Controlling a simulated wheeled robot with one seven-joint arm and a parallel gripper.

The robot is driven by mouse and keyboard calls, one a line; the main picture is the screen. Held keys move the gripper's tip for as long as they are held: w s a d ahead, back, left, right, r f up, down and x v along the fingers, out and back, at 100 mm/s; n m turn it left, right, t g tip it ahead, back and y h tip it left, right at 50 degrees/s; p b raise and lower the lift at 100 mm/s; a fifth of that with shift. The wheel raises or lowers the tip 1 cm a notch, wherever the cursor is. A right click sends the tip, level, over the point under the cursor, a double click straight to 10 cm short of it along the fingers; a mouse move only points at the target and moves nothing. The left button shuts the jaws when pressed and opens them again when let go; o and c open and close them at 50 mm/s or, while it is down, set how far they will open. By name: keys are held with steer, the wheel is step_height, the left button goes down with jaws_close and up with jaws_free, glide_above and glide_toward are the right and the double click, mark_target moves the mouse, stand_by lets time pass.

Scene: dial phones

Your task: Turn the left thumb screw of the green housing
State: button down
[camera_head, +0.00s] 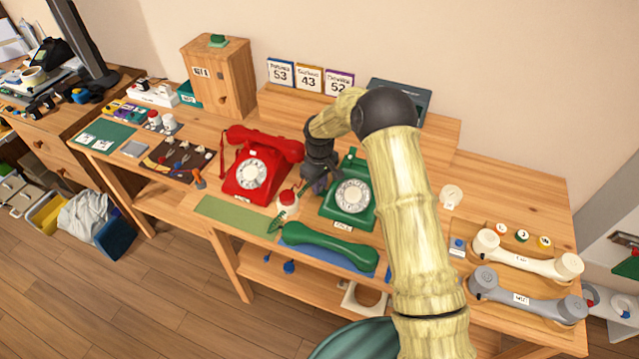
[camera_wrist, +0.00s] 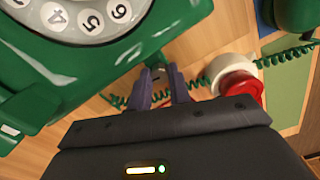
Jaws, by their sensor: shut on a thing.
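The green housing (camera_head: 337,210) is the body of the green dial phone, upright on the bench in the head view. Its near wall (camera_wrist: 35,62) and dial (camera_wrist: 85,16) fill the upper left of the wrist view. In the head view my gripper (camera_head: 319,184) is at the housing's left side, and the screw cannot be made out there.
A red button on a white base (camera_wrist: 238,84) stands close beside my fingers. A green coiled cord (camera_wrist: 285,56) runs past it. The red phone (camera_head: 257,172) stands to the left. The green handset (camera_head: 330,249) lies on a blue mat in front.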

steer(key=c, duration=1.3)
jaws_free()
steer(key=shift+r, duration=0.15)
step_height(320, 180, up, 17)
steer(key=b, duration=0.1)
steer(key=shift+r, duration=0.15)
